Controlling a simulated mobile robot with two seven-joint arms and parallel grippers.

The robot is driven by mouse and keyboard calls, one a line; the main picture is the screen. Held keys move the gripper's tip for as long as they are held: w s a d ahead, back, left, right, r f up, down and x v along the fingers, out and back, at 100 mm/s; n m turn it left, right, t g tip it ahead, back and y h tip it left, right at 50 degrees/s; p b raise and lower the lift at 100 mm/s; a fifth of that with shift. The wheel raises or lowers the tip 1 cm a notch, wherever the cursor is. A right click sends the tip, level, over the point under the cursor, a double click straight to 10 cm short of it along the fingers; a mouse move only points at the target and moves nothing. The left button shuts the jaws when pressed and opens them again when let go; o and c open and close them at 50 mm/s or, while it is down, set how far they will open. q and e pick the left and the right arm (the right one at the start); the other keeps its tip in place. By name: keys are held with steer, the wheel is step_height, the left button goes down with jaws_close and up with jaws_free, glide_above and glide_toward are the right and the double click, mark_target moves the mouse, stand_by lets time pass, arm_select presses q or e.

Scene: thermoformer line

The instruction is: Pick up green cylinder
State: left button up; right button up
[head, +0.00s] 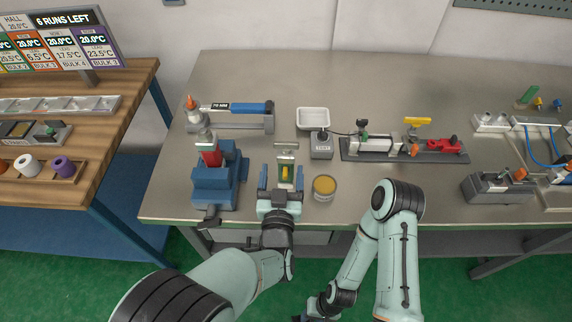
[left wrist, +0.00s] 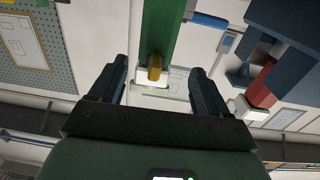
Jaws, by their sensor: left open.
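A green upright piece with a yellow part on its front (head: 286,172) stands near the table's front edge, below a pale metal top. My left gripper (head: 281,178) is open around it, one finger on each side. In the left wrist view a long green body (left wrist: 163,30) with a brass-yellow end (left wrist: 155,67) shows between and beyond the open fingers, with no clear contact. Another green cylinder (head: 527,96) lies tilted at the far right of the table. My right gripper (head: 318,308) is low at the bottom edge, partly hidden, clear of the table.
A blue vise (head: 214,188) with a red part stands close left of my left gripper. A round yellow-topped tin (head: 324,187) is close on its right. Behind are a grey box (head: 321,147) and a white tray (head: 313,119). The table's back middle is clear.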

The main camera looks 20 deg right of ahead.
mark_target(286, 162)
arm_select(q)
steer(key=shift+w+d+r, duration=0.2)
steer(key=shift+w, duration=0.1)
steer(key=x, duration=0.1)
steer(key=p+x, duration=0.1)
steer(key=x, duration=0.2)
steer(key=shift+w+d+r+p, duration=0.25)
steer(key=shift+d+r+p, duration=0.05)
steer(key=shift+d+r, duration=0.1)
steer(key=shift+s, duration=0.1)
arm_select(e)
steer(key=shift+w+r, duration=0.25)
steer(key=shift+r, duration=0.25)
steer(key=shift+w+r, duration=0.2)
steer(key=shift+r, duration=0.25)
arm_select(q)
jaws_close()
steer(key=shift+r, duration=0.1)
